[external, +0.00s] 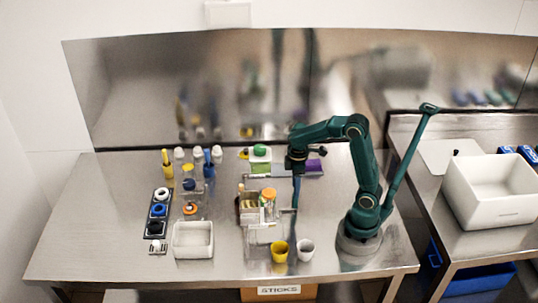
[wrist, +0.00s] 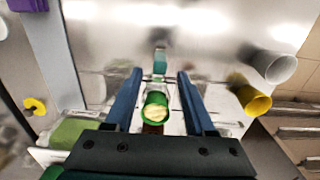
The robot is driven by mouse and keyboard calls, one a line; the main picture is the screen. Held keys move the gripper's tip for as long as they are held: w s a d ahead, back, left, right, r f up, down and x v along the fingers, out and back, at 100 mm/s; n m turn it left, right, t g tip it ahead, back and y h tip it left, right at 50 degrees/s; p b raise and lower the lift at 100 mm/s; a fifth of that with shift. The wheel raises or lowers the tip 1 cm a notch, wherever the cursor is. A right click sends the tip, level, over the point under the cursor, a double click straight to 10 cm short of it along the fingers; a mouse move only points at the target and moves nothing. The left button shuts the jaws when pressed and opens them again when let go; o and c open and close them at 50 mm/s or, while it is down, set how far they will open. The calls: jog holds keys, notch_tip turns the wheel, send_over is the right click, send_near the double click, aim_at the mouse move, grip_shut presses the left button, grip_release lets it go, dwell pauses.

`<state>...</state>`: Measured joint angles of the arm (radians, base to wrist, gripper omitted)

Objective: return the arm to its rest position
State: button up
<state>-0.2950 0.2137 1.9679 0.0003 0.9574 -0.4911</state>
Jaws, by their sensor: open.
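My green arm stands at the right of the steel table, bent over to the left. My gripper (external: 295,207) points down over the middle of the table, just right of a small rack (external: 250,212) that holds several containers. In the wrist view my gripper (wrist: 159,73) has its two blue fingers apart. A green-rimmed container with pale contents (wrist: 156,112) shows in the gap between them. The fingers do not visibly press on it, and its depth below them is hard to tell.
A yellow cup (external: 279,251) and a white cup (external: 305,250) stand near the front edge. A white bin (external: 193,240) and a dark strip with round items (external: 157,213) are at left. Bottles (external: 198,155) line the back. A larger white box (external: 490,192) is on the right table.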

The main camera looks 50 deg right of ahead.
jog(key=shift+r, duration=0.15)
jog(key=shift+d+r, duration=0.15)
jog(key=shift+r, duration=0.1)
jog(key=s+d+r+m+t, duration=0.5)
jog(key=s+d+r+m, duration=0.1)
jog(key=s+d+m, duration=0.1)
jog(key=shift+s+r+m+t, duration=0.15)
jog(key=shift+s+m+t, duration=0.15)
jog(key=shift+s+m, duration=0.65)
